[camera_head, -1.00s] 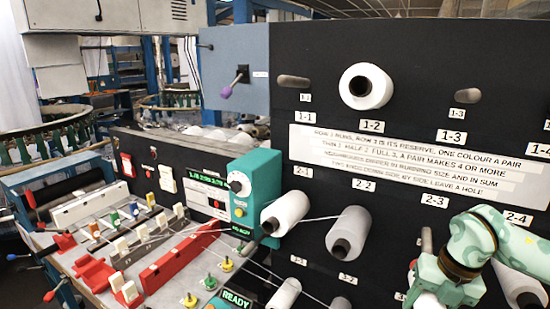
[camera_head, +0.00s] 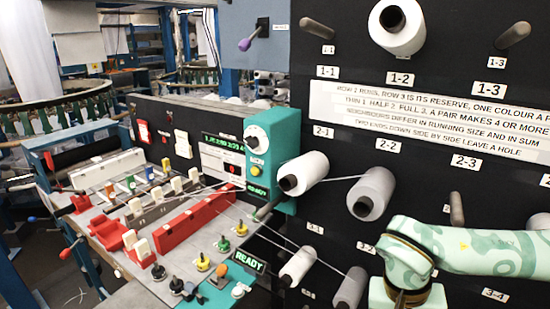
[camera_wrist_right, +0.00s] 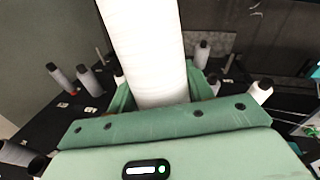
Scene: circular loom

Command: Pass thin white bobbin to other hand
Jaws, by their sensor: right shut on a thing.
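A white bobbin (camera_wrist_right: 148,45) is held in my right gripper (camera_wrist_right: 160,88). In the right wrist view it stands between the two green fingers and runs up past the top edge, so its far end is out of frame. In the head view the green right wrist (camera_head: 410,250) is at the lower right, in front of the black bobbin panel. The fingers and the held bobbin are not clear there, at the bottom edge. My left gripper is in neither view.
White bobbins sit on the panel pegs, at 1-2 (camera_head: 397,30), below 2-1 (camera_head: 303,175) and below 2-2 (camera_head: 371,193), with smaller ones lower down. Empty pegs (camera_head: 317,28) stick out. A teal control box (camera_head: 271,160) and a console with red parts (camera_head: 193,224) stand left.

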